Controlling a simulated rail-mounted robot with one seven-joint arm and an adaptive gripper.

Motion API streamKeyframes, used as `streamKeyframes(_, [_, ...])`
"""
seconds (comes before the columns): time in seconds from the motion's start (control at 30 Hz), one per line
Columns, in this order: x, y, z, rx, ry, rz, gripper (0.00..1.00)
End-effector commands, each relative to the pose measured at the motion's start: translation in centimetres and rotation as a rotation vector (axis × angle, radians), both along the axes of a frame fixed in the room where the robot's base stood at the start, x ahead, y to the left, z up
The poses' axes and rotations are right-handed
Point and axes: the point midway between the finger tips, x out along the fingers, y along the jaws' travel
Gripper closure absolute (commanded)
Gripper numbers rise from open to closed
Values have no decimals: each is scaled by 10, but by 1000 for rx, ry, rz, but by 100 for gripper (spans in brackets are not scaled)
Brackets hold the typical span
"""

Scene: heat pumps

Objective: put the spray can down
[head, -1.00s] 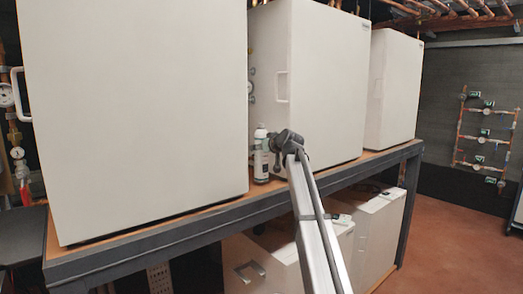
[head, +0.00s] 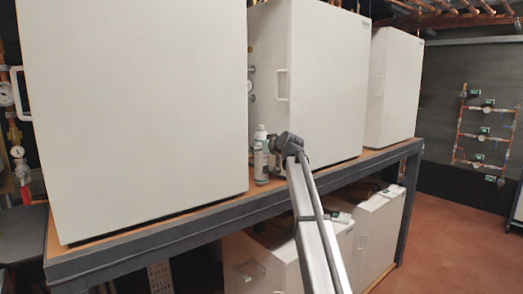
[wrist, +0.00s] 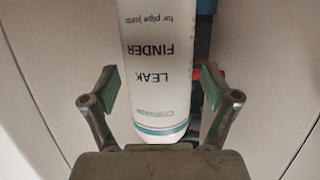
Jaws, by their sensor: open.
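The spray can (head: 261,160) is white with a label reading "LEAK FINDER". It stands upright on the wooden shelf top (head: 205,212), between the left and middle white cabinets, in the head view. In the wrist view the spray can (wrist: 158,75) lies between the two fingers of my gripper (wrist: 160,95). The fingers are spread, with a gap on each side of the can. In the head view my gripper (head: 274,145) is right beside the can and its fingers are hard to make out.
Large white cabinets stand to the left (head: 135,110) and right (head: 320,85) of the can, leaving a narrow gap. The dark metal frame edge (head: 150,245) runs along the front. More white boxes (head: 260,268) sit below. A pipe rack (head: 485,135) hangs on the right wall.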

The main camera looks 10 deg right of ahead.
Motion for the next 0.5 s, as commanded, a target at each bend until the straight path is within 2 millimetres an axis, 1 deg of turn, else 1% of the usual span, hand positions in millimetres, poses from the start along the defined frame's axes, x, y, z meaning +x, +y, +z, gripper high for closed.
streamKeyframes(0.17, [-22, -8, 4, 0, -1, -1, 13])
streamKeyframes(0.5, [-81, -28, 23, 1, 0, -1, 13])
